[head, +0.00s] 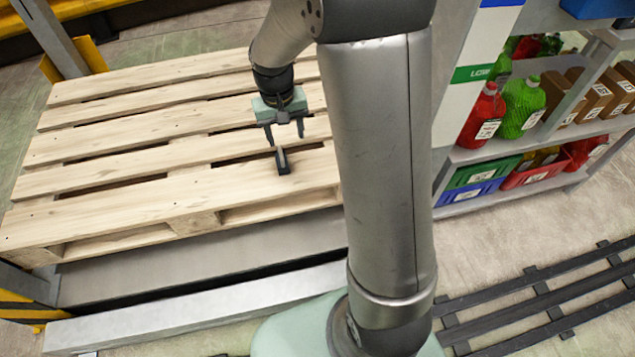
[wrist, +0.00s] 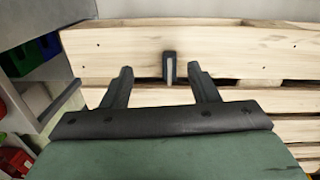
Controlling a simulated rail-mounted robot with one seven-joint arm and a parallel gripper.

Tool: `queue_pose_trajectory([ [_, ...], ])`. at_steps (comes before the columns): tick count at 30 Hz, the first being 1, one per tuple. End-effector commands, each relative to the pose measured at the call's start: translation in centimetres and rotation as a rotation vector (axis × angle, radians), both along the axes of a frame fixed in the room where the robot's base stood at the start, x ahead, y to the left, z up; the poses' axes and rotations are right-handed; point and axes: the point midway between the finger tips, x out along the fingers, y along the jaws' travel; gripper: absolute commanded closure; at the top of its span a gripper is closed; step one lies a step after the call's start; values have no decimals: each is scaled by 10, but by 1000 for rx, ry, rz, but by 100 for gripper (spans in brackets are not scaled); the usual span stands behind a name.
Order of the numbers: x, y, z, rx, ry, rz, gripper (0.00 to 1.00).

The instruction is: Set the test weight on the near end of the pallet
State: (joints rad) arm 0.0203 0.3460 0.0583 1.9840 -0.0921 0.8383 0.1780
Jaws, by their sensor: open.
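The test weight (head: 283,162) is a small dark block standing on the nearest board of the wooden pallet (head: 120,212), towards its right part. In the wrist view the weight (wrist: 169,67) shows a dark outline with a pale grey face, resting on the pallet (wrist: 250,52). My gripper (head: 285,133) is above the pallet, just beyond and above the weight, with its fingers pointing down. In the wrist view my gripper (wrist: 161,72) has its two fingers spread, with the weight between and beyond their tips. The fingers look apart from the weight.
The pallet rests on a grey metal platform (head: 200,257) with yellow-black guards at the left. A shelf (head: 510,145) with red and green bottles, boxes and crates stands at the right. Dark rails (head: 540,300) run along the floor at the lower right. The pallet's other boards are bare.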

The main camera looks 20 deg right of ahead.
Motion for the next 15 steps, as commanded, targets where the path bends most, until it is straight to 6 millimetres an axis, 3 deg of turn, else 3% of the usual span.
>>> queue_pose_trajectory([
  [1, -33, -1, 20, 0, -2, 13, 46],
  [3, -75, -3, 36, 3, 4, 33, 46],
  [9, -180, -4, 53, 19, 22, 80, 46],
  [12, -212, -4, 52, 27, 29, 94, 46],
  [15, -228, -4, 50, 33, 32, 100, 46],
])
